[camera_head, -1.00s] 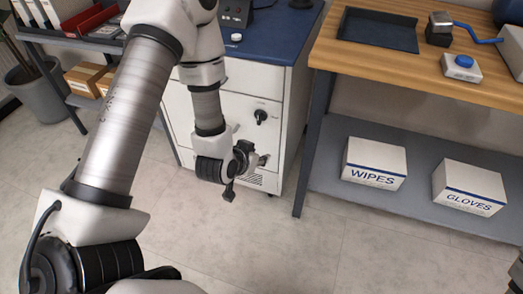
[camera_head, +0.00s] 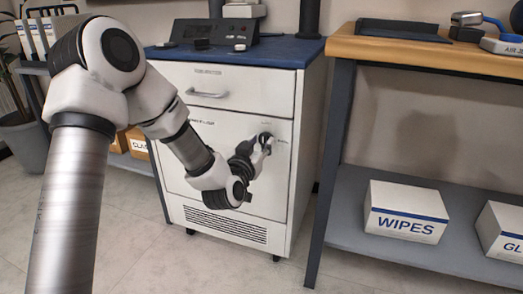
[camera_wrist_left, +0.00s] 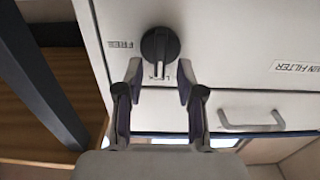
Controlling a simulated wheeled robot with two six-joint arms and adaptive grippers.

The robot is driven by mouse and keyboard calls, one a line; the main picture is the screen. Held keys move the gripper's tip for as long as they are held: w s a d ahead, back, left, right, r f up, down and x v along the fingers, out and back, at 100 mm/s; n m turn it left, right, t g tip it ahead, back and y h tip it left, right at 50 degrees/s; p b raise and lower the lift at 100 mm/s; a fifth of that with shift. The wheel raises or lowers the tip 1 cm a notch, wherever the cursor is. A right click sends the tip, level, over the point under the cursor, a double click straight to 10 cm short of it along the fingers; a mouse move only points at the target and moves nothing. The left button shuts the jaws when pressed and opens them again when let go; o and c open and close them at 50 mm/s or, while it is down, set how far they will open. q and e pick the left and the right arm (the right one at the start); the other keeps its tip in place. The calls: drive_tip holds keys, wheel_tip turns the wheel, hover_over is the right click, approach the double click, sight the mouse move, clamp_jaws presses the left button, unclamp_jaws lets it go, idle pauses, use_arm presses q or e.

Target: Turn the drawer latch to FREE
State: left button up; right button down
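The drawer latch is a black round knob (camera_wrist_left: 160,45) with a raised grip on the white cabinet front (camera_head: 285,190). In the left wrist view its grip looks upright, in line with the word LOCK; the word FREE (camera_wrist_left: 121,44) is to its left. My left gripper (camera_wrist_left: 159,72) is open, its two fingertips apart on either side of LOCK, just below the knob in that view. I cannot tell whether they touch the knob. In the head view the left gripper (camera_head: 262,146) is at the latch and partly hides it. My right gripper is out of view.
The drawer handle (camera_head: 220,94) is above the latch; it also shows in the left wrist view (camera_wrist_left: 250,122). A table (camera_head: 430,57) stands right of the cabinet, with a WIPES box (camera_head: 405,211) on its lower shelf. The floor before the cabinet is clear.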

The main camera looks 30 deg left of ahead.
use_arm(q)
drive_tip(key=shift+w+a, duration=0.15)
drive_tip(key=shift+w, duration=0.4)
drive_tip(key=shift+c, duration=0.3)
clamp_jaws()
